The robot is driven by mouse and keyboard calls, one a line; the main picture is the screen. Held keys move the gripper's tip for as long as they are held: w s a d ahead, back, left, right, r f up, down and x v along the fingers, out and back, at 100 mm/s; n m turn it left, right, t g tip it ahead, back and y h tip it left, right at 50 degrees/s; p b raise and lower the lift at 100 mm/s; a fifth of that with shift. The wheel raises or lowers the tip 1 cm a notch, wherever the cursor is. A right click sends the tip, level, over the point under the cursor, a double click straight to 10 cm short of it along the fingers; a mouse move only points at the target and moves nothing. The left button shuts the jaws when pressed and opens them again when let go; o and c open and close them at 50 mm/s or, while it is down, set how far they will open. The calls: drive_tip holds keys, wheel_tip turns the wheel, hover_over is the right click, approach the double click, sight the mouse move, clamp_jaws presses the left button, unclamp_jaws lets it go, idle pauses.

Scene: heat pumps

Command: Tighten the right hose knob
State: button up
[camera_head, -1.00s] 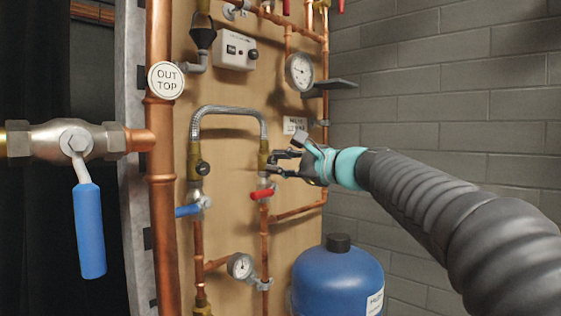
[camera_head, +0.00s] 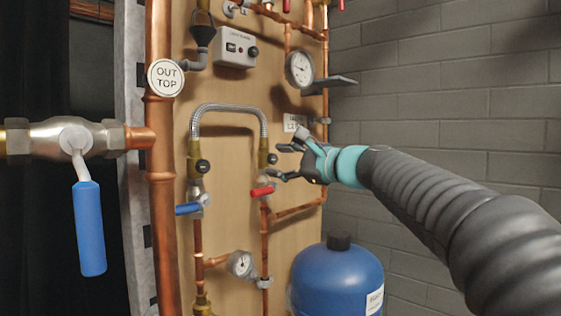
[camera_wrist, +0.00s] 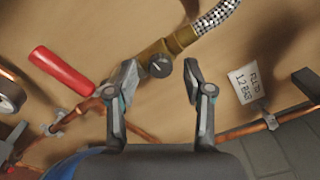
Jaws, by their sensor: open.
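The right hose knob is a small round black knob (camera_head: 272,159) on the brass fitting at the right end of the braided hose (camera_head: 228,108). In the wrist view the knob (camera_wrist: 160,66) faces me, with a pale mark on its face, between the fingertips. My gripper (camera_head: 281,161) is open and empty, just right of the knob in the head view. In the wrist view its fingers (camera_wrist: 160,78) stand apart on either side of the knob, with visible gaps. The left hose knob (camera_head: 202,166) is on the hose's other brass fitting.
A red lever (camera_head: 262,191) sits just below the right fitting, and a blue lever (camera_head: 188,209) lower left. A blue tank (camera_head: 338,280) stands below my arm. A gauge (camera_head: 300,69) and a white label (camera_head: 295,123) are above. Copper pipes run along the wooden board.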

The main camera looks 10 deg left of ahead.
drive_tip(key=v, duration=1.1)
drive_tip(key=shift+s+d, duration=0.25)
drive_tip(key=shift+d, duration=0.05)
drive_tip(key=s+d+f+n+g+h, duration=0.1)
drive_tip(key=s+d+f+n+h, duration=0.15)
drive_tip(key=f, duration=0.55)
drive_tip(key=s+d+f+n+g+h, duration=0.1)
drive_tip(key=d+f+n+h, duration=0.15)
drive_tip(key=f, duration=0.55)
drive_tip(key=s+d+f+n+g+h, duration=0.1)
drive_tip(key=s+f+n+h, duration=0.15)
drive_tip(key=f, duration=0.45)
drive_tip(key=s+d+f+n+h, duration=0.2)
drive_tip(key=s+d+f+h, duration=0.2)
drive_tip(key=s, duration=0.6)
drive_tip(key=s+d+f+n+h, duration=0.3)
drive_tip(key=s+d+f+h, duration=0.1)
drive_tip(key=s+d+f, duration=0.4)
wheel_tip(320, 180, down, 3)
drive_tip(key=s, duration=0.2)
drive_tip(key=shift+s+d, duration=0.3)
drive_tip(key=shift+s, duration=0.05)
